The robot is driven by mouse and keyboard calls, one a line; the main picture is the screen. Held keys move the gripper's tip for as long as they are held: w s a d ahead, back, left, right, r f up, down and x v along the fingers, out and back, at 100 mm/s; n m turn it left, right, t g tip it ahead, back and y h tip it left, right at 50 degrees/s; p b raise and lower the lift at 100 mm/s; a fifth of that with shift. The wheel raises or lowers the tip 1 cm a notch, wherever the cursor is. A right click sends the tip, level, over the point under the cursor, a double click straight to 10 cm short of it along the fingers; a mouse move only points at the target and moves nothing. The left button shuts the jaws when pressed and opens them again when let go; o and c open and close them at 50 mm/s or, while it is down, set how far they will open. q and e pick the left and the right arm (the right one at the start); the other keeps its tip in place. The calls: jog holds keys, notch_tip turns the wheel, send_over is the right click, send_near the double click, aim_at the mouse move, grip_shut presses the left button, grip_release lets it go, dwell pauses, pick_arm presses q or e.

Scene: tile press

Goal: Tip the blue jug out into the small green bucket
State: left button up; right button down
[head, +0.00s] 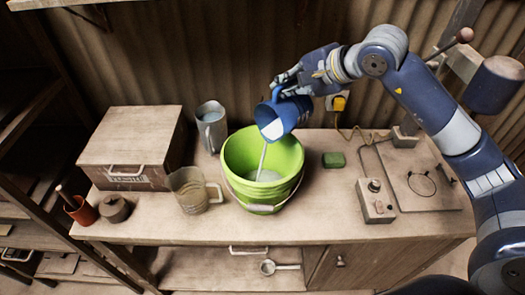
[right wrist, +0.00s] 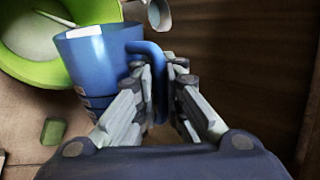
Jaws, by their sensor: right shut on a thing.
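The blue jug (head: 276,117) is held tilted above the green bucket, its mouth turned down and to the left. A thin pale stream runs from its lip into the bucket. The small green bucket (head: 238,155) stands on the bench with some whitish liquid in its bottom. My right gripper (head: 290,88) is shut on the jug's handle. In the right wrist view, the fingers (right wrist: 158,85) close around the blue handle, with the jug (right wrist: 95,55) at left and part of the bucket (right wrist: 25,68) beyond it. My left gripper is not in view.
A grey metal jug (head: 211,128) stands behind the bucket, and a clear jug (head: 190,190) to its left. A wooden box (head: 130,135) fills the left. A green block (head: 334,160) and a control box (head: 376,203) stand right of the bucket.

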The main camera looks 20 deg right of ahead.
jog(key=shift+s+a+r, duration=0.2)
jog(key=shift+a, duration=0.25)
